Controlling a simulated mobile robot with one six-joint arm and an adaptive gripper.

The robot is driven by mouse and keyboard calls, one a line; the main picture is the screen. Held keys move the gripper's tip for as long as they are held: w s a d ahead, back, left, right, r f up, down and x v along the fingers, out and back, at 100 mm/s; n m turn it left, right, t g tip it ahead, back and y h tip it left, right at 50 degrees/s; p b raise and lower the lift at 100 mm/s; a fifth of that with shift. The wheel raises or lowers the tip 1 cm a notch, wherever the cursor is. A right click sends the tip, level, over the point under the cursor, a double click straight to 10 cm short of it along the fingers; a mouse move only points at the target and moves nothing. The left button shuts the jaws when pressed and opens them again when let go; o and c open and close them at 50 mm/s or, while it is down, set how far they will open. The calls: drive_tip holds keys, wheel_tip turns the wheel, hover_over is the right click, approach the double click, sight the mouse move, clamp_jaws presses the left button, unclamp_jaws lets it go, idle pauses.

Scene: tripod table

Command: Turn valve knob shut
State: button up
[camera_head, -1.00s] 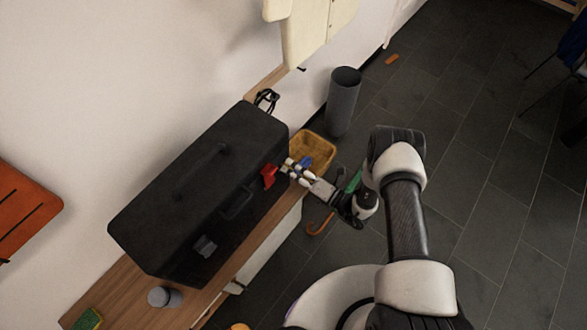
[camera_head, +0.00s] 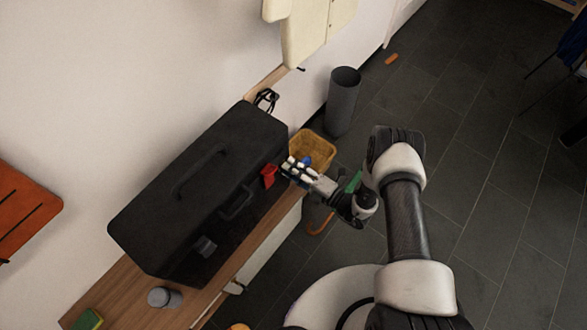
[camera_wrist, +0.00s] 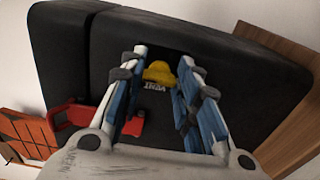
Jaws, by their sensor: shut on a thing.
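A black toolbox-like case (camera_head: 170,200) stands on a wooden bench. A yellow knob (camera_wrist: 160,72) shows against its dark front in the wrist view, with small white lettering below it. My gripper (camera_wrist: 163,58) has its blue and white fingers on both sides of the yellow knob and is shut on it. In the head view my gripper (camera_head: 288,168) is at the right end of the case's front, and the knob is hidden behind the fingers. A red latch (camera_head: 268,176) on the case is just left of the fingers; it also shows in the wrist view (camera_wrist: 134,122).
The wooden bench (camera_head: 262,232) has a grey cylinder (camera_head: 164,297) and a green sponge (camera_head: 88,320) on it. A yellow-brown basket (camera_head: 318,150) is close behind my gripper. A grey bin (camera_head: 343,100) stands on the floor. The tiled floor at right is largely clear.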

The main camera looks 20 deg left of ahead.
drive_tip(key=o, duration=1.1)
drive_tip(key=shift+c, duration=0.2)
drive_tip(key=v, duration=1.2)
